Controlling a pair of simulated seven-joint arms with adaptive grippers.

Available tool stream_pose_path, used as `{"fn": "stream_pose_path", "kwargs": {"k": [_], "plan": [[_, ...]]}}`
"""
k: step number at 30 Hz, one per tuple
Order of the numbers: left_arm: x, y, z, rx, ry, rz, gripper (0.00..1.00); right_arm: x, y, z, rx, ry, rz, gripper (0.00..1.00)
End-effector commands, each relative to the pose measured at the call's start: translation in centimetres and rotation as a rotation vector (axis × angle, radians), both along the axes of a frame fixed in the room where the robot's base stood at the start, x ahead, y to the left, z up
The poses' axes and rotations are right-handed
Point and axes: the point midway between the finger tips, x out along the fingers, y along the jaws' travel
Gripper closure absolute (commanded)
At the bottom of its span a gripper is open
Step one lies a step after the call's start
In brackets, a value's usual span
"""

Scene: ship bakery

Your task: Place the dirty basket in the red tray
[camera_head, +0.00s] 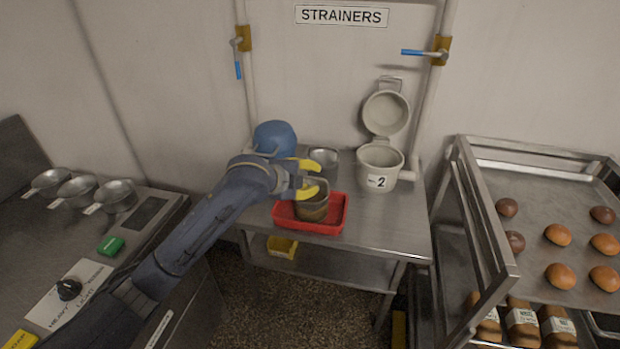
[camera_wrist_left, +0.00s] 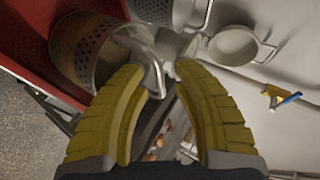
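The dirty basket (camera_head: 313,208), a brownish perforated metal cup, stands in the red tray (camera_head: 339,222) on the steel table. In the left wrist view the basket (camera_wrist_left: 82,45) is at the upper left, against the red tray (camera_wrist_left: 25,40). Its grey looped handle reaches toward my fingertips. My left gripper (camera_head: 313,178) is just above the basket's rim. Its yellow fingers (camera_wrist_left: 160,68) are apart, with the handle's end near the gap between them; I cannot tell whether they touch it. My right gripper is not in view.
A second, cleaner metal basket (camera_head: 325,157) stands behind the tray. A pale lidded pot (camera_head: 379,163) marked 2 is right of it. A bread rack (camera_head: 480,225) stands at the right, and a counter with several strainers (camera_head: 77,188) at the left.

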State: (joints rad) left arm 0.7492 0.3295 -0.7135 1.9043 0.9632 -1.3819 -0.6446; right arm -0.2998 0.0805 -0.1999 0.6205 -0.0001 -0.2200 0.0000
Motion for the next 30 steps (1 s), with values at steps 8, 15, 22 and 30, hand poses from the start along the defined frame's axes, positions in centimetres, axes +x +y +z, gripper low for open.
{"fn": "stream_pose_path", "kwargs": {"k": [8,15,22,30], "plan": [[-0.6,0.6,0.8,0.001,-0.003,0.0,0.73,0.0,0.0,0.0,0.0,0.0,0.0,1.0],[-3.3,2.9,2.9,0.003,-0.005,0.0,0.73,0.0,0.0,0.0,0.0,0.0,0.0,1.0],[-5.9,4.9,4.8,0.002,-0.004,-0.001,0.73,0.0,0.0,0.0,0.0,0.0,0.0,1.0],[-7.6,6.2,6.1,0.001,-0.002,-0.001,0.73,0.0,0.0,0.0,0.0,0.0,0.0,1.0]]}}
